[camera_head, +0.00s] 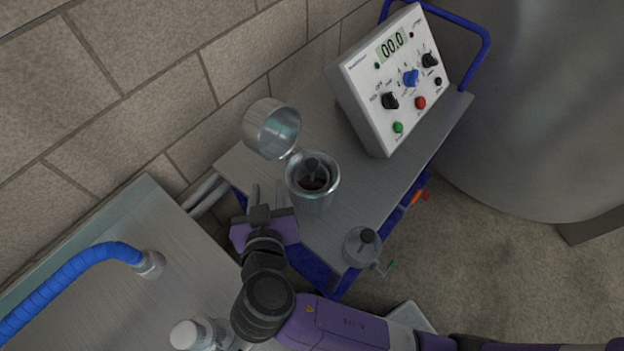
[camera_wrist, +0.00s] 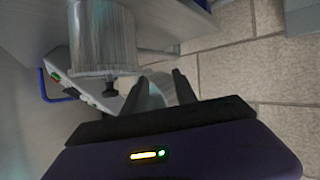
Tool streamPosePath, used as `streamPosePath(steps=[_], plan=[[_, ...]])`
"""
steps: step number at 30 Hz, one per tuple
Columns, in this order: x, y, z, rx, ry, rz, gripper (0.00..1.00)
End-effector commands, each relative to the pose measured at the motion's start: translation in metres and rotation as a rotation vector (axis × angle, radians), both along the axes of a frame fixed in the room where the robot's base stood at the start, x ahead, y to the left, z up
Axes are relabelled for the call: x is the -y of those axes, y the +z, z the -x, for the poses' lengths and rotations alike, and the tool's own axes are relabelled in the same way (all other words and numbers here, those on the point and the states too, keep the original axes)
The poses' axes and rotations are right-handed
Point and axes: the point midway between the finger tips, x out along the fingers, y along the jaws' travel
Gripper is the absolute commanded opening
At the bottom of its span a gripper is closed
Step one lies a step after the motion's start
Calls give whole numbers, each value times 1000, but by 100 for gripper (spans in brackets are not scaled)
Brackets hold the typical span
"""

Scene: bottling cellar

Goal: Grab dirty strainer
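A metal filter housing (camera_head: 314,200) stands on the cart with its round mouth open and its lid (camera_head: 271,130) swung back. Inside it sits a strainer with a black knob (camera_head: 312,165) and dark brown matter around it, which looks like the dirty one. My gripper (camera_head: 267,195) is open and empty, left of the housing and apart from it. In the wrist view, the housing (camera_wrist: 102,38) stands beyond the open fingers (camera_wrist: 160,90). A grey metal shape, perhaps the lid, shows between them. The strainer's inside is hidden there.
A second metal piece with a black knob (camera_head: 361,247) sits at the cart's front corner. A control box (camera_head: 395,80) reading 00.0 stands at the cart's far end. A brick wall is behind. A steel bench (camera_head: 130,275) with a blue hose (camera_head: 70,275) is at left.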

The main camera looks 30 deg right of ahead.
Motion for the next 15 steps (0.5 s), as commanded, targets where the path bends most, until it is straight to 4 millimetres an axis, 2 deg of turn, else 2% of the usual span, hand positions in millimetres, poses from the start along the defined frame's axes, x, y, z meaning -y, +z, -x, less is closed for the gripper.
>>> streamPosePath(steps=[3, 7, 11, 15], plan=[[18, 6, 11, 32, -191, -29, 34], [37, 9, 27, 72, -358, -60, 34], [49, 8, 38, 97, -444, -79, 34], [58, 6, 35, 103, -465, -82, 34]])
